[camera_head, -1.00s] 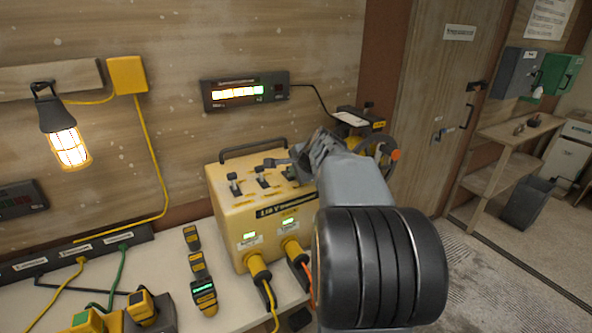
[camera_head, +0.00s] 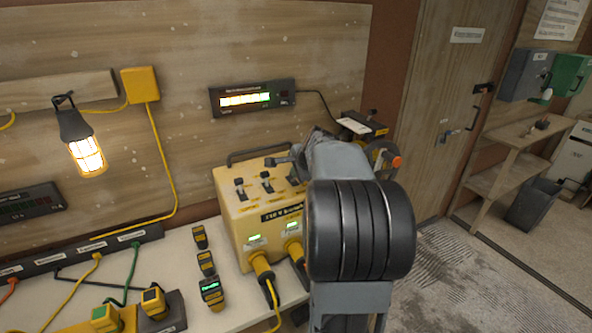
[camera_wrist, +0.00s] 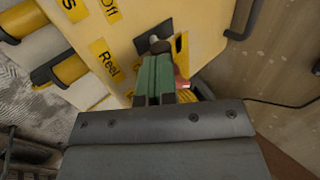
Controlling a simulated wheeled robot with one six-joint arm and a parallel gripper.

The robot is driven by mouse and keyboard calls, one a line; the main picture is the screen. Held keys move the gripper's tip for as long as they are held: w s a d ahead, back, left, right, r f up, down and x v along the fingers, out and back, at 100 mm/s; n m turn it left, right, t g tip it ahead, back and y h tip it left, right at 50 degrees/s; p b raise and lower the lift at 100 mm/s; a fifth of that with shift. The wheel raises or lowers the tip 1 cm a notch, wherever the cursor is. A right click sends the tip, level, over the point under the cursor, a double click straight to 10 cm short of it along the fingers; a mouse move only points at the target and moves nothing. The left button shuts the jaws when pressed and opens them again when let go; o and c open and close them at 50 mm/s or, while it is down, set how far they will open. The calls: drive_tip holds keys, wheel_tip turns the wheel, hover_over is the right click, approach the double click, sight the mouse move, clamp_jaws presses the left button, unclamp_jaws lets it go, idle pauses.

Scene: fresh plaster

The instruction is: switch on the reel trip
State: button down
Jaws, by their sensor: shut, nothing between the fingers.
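The yellow supply box (camera_head: 238,222) stands on the bench with a row of small dark levers on its top. Two levers show clearly, one (camera_head: 240,189) at left and one (camera_head: 267,182) beside it; the top's right end is hidden behind my arm. In the wrist view the box face (camera_wrist: 125,20) carries a yellow "Reel" label (camera_wrist: 107,62) and an "Off" label (camera_wrist: 109,10).
A lit display (camera_head: 252,98) hangs on the wall behind the box. A caged lamp (camera_head: 83,150) hangs at left. Yellow plugs (camera_head: 262,266) and cables leave the box front. Several handheld devices (camera_head: 210,290) lie left of the box. A dark handle (camera_wrist: 240,18) rises beside the levers.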

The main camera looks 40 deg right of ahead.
drive_tip(key=shift+w+d+r+p, duration=0.1)
drive_tip(key=shift+w+r+p, duration=0.2)
drive_tip(key=shift+w, duration=0.15)
drive_tip(key=shift+w+d+r+p, duration=0.1)
drive_tip(key=shift+w+r+p, duration=0.05)
drive_tip(key=shift+w+p, duration=0.2)
drive_tip(key=shift+w+d+r, duration=0.1)
drive_tip(key=shift+w+d, duration=0.05)
drive_tip(key=shift+w, duration=1.05)
drive_tip(key=shift+s, duration=0.1)
drive_tip(key=shift+r+p, duration=0.25)
drive_tip(key=shift+p, duration=0.1)
drive_tip(key=shift+r+p, duration=0.5)
drive_tip(key=shift+r, duration=0.1)
